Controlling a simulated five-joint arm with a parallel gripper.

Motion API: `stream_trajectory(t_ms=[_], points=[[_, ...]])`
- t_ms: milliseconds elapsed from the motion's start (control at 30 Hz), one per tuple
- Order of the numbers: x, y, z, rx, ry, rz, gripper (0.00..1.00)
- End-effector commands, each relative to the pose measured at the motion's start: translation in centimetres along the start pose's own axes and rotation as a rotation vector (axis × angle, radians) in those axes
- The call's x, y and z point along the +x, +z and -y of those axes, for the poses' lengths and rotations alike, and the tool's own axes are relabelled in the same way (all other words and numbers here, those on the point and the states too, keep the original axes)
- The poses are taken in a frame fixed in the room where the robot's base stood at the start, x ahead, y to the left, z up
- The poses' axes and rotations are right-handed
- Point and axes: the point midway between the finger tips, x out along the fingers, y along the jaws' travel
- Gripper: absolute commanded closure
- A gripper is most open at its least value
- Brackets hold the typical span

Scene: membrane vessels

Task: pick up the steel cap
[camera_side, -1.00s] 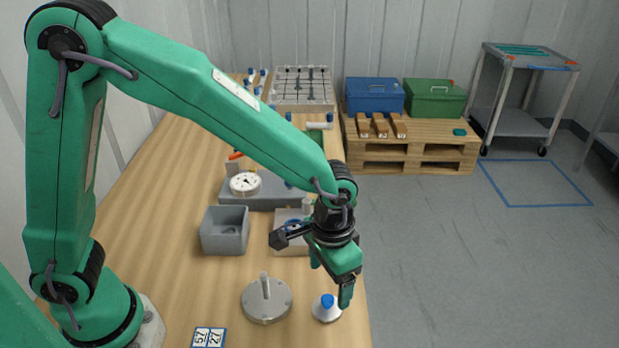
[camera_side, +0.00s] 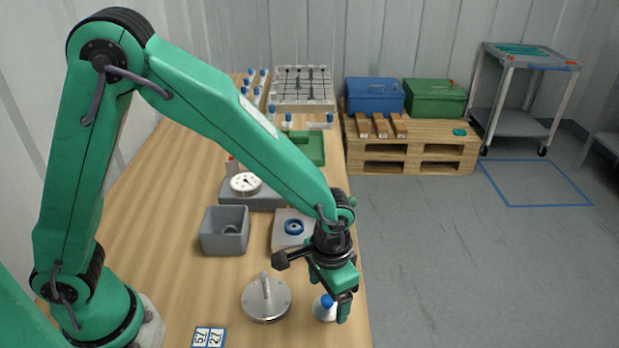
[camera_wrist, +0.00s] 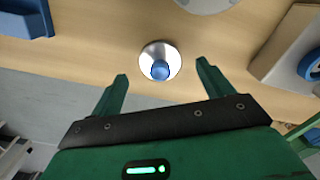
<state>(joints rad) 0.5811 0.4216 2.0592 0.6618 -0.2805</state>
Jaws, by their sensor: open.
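The steel cap, a small shiny silver round piece with a blue knob on top, stands upright on the wooden bench near its right edge in the side view (camera_side: 322,313). In the wrist view the cap (camera_wrist: 149,53) lies ahead of and between the fingertips. My gripper (camera_side: 329,299) is just above it, pointing down, with one finger partly in front of it. In the wrist view my gripper (camera_wrist: 162,70) is open, with nothing between its fingers. I cannot tell if a finger touches the cap.
A grey open bin (camera_side: 225,246) and a pale block with a blue ring (camera_side: 283,241) stand behind. The bench's right edge is close.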

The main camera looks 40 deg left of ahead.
Motion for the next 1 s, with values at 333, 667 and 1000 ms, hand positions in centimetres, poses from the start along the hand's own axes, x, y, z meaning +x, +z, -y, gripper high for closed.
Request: stream_trajectory(t_ms=[333, 667, 1000], points=[[2.8, 0.0, 0.0, 0.000, 0.000, -0.001, 0.20], [2.8, -0.1, 0.0, 0.000, 0.000, -0.001, 0.20], [2.8, -0.1, 0.0, 0.000, 0.000, -0.001, 0.54]])
